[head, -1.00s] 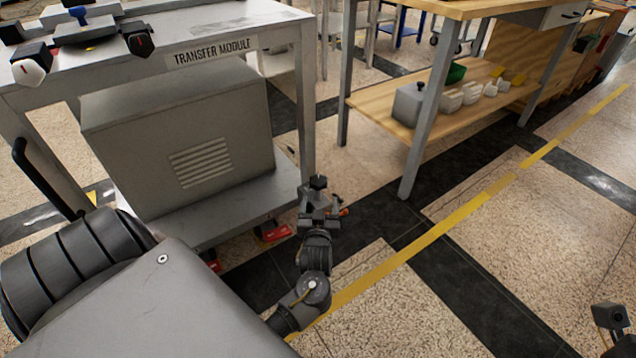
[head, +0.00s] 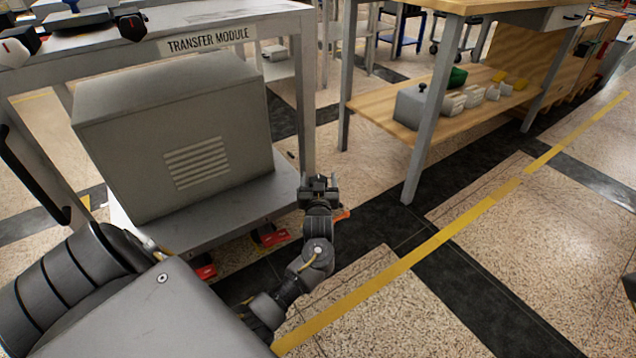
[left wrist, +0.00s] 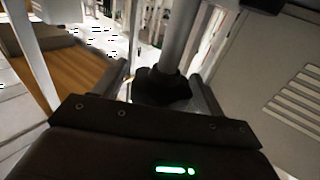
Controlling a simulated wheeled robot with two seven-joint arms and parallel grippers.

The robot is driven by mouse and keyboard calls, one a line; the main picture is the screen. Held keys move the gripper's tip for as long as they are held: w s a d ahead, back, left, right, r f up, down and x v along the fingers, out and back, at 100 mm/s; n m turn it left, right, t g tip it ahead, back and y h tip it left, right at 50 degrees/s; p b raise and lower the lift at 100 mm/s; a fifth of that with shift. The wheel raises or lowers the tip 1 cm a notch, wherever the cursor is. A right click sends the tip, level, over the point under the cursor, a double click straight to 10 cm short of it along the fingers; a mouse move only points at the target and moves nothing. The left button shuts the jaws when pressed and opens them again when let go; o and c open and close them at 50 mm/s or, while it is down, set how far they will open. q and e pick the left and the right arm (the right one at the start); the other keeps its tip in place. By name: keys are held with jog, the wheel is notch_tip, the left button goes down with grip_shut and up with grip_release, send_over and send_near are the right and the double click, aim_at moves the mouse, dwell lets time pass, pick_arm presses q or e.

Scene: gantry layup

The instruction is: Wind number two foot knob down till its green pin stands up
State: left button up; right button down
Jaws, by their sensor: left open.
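The grey transfer module cart (head: 232,213) stands at left in the head view. My left gripper (head: 319,180) is low at the foot of its near right leg. In the left wrist view a black foot knob (left wrist: 160,86) sits under a grey post (left wrist: 178,40). The open fingers of my left gripper (left wrist: 160,92) stand on either side of the knob, and I cannot tell whether they touch it. In the head view the gripper hides the knob. I see no green pin and no number on the foot. My right gripper does not show.
Red parts (head: 268,236) show under the cart's lower shelf, and an orange part (head: 342,215) shows just right of my left gripper. A wooden workbench (head: 375,105) stands to the right. Open floor with a yellow line (head: 450,228) lies in front.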

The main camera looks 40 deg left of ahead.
pick_arm(q)
jog(key=shift+w+a, duration=0.3)
jog(key=shift+w, duration=0.05)
jog(key=shift+c, duration=0.2)
jog(key=c, duration=0.9)
jog(key=shift+c, duration=0.2)
jog(key=shift+r+m+t+h+p, duration=0.15)
jog(key=shift+m+t+h+p, duration=0.15)
jog(key=shift+h+p, duration=0.15)
